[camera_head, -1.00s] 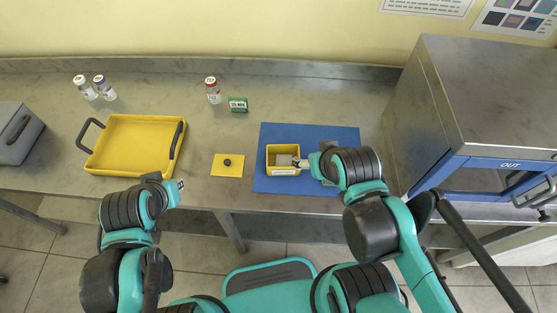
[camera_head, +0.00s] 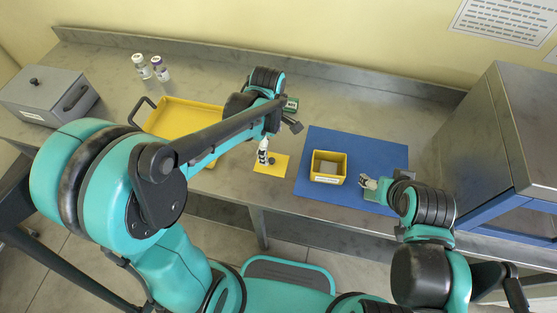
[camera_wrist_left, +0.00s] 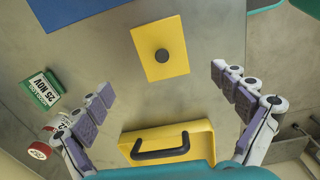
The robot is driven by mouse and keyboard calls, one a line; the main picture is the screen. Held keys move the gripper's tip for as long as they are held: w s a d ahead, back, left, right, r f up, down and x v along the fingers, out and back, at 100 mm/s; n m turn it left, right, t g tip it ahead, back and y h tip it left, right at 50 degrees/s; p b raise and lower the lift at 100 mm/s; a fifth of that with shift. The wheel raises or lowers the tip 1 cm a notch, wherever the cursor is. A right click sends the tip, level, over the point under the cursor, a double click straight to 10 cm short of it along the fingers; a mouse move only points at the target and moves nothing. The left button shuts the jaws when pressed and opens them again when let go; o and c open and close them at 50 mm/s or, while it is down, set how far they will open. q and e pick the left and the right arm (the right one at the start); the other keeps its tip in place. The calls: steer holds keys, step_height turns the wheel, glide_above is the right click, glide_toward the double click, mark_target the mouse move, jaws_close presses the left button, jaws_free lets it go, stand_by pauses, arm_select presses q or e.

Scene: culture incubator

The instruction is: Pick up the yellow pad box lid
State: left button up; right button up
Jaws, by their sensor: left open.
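The yellow pad box lid (camera_head: 280,165) lies flat on the steel bench, left of the blue mat; it is a yellow plate with a black knob. In the left wrist view the whole lid (camera_wrist_left: 160,38) shows beyond my open fingertips. My left gripper (camera_head: 278,141) is open and empty above the lid; its spread fingers (camera_wrist_left: 162,81) are apart from it. The yellow box (camera_head: 328,167) stands uncovered on the blue mat with something grey inside. My right gripper (camera_head: 370,183) is just right of the box; its finger opening is unclear.
The blue mat (camera_head: 316,145) lies right of the lid. A yellow tray (camera_head: 172,118) with black handles is on the left, partly behind my left arm. The incubator (camera_head: 490,140) stands at right.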

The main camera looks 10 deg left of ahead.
mark_target(273, 161)
arm_select(q)
steer(key=shift+w+d+f+n, duration=0.15)
steer(key=shift+d+f+n, duration=0.1)
steer(key=shift+f+n, duration=0.1)
steer(key=shift+d+f, duration=0.1)
steer(key=shift+f, duration=0.25)
steer(key=f+b, duration=0.3)
steer(key=f, duration=0.4)
steer(key=shift+s+f+b, duration=0.1)
steer(key=shift+s+b, duration=0.1)
steer(key=shift+b, duration=0.1)
steer(key=shift+c, duration=1)
steer(key=shift+s, duration=0.15)
steer(key=c, duration=1.4)
steer(key=shift+o, duration=0.2)
